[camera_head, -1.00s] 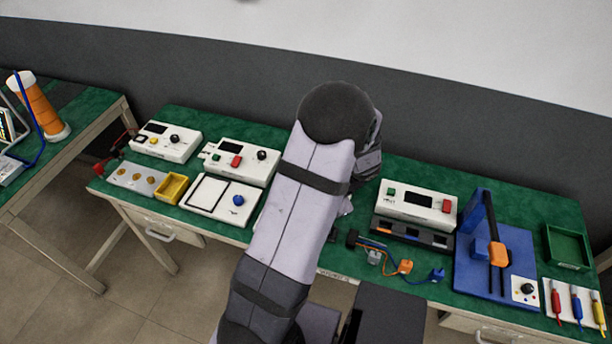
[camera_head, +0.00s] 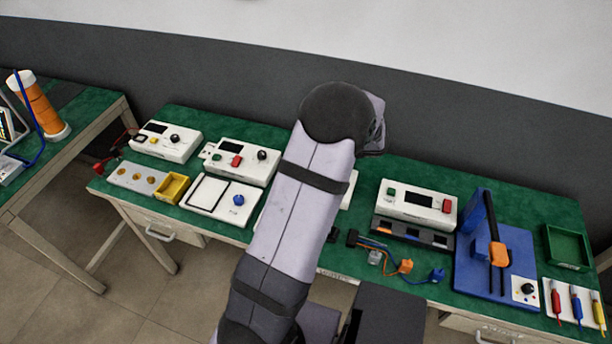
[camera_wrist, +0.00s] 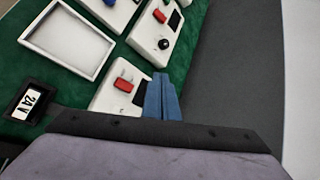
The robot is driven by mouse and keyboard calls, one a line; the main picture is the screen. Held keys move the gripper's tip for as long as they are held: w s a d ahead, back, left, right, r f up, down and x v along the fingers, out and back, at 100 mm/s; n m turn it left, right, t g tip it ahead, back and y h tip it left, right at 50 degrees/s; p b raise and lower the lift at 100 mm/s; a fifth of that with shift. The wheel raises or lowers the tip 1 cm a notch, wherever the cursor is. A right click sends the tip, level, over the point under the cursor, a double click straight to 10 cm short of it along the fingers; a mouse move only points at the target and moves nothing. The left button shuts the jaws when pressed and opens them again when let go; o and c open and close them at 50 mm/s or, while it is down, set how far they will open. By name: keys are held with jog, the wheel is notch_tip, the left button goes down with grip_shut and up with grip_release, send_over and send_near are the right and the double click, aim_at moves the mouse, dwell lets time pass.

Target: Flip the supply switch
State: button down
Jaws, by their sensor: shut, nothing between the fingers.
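In the wrist view, a red switch (camera_wrist: 123,85) sits on a white box (camera_wrist: 108,100), likely the supply. My gripper (camera_wrist: 160,78) shows as two blue fingers closed together, just right of the switch at the box's edge. A gap shows between switch and fingers in the picture; their height difference is unclear. In the head view, my arm hides most of this box; only a white sliver (camera_head: 350,190) shows. My fingers are hidden there.
A white unit with a black knob (camera_wrist: 165,43) and a white framed tray (camera_wrist: 68,40) are close by. On the green bench (camera_head: 400,172), another white unit with a red switch (camera_head: 418,203) and a blue stand (camera_head: 480,245) stand to the right.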

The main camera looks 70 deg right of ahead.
jog(key=shift+f, duration=0.15)
jog(key=f+b, duration=0.1)
jog(key=f, duration=0.1)
jog(key=f+b, duration=0.2)
jog(key=f, duration=0.1)
jog(key=d+f+b, duration=0.1)
jog(key=f, duration=0.1)
jog(key=shift+f+b, duration=0.15)
jog(key=shift+b, duration=0.2)
jog(key=shift+d+f+b, duration=0.1)
jog(key=shift+f+b, duration=0.5)
jog(key=shift+f+b, duration=0.25)
jog(key=shift+b, duration=0.05)
dwell(1.3)
jog(key=shift+f, duration=0.2)
jog(key=shift+f+b, duration=0.25)
jog(key=shift+b, duration=0.3)
dwell(0.6)
dwell(0.3)
jog(key=shift+r+p, duration=0.35)
jog(key=shift+r, duration=0.4)
